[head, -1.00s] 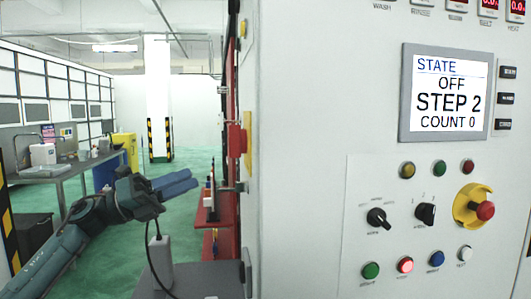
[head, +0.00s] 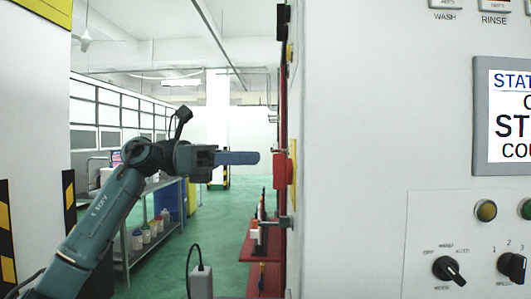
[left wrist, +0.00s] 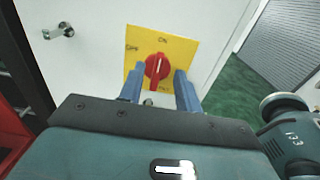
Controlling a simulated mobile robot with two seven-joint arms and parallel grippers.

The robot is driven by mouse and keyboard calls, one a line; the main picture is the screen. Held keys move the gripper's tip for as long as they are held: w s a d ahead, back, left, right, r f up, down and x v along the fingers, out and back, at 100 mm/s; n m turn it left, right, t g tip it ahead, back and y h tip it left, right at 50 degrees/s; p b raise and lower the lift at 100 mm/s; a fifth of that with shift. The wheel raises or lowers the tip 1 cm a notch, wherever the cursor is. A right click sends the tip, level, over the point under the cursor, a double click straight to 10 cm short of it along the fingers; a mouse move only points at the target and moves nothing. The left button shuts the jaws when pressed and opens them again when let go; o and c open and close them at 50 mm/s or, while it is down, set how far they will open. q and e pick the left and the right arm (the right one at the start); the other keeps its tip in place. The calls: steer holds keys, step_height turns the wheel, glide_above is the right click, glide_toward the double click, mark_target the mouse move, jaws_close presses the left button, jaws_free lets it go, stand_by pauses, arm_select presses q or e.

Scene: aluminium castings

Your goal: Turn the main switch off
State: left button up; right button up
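The main switch is a red rotary knob (left wrist: 158,66) on a yellow plate (left wrist: 184,48) in the left wrist view. ON is printed above the knob and OFF at its left. The white mark on the knob points up, roughly toward ON. In the head view the red knob (head: 282,170) shows from the side on the cabinet's left face. My left gripper (head: 256,158) points at it from the left, with a small gap. In the left wrist view the left gripper's blue fingers (left wrist: 159,73) are apart, one either side of the knob, and empty. My right gripper is out of view.
The white cabinet (head: 350,110) carries a display (head: 508,118) and a selector knob (head: 449,270) on its front. A metal handle (left wrist: 58,31) sticks out left of the switch. A red shelf (head: 262,247) stands below it. A bench (head: 160,186) is behind my arm.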

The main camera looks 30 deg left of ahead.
mark_target(282, 171)
arm_select(q)
steer(key=shift+p+x, duration=0.3)
steer(key=shift+x, duration=1.7)
steer(key=shift+c, duration=0.4)
jaws_close()
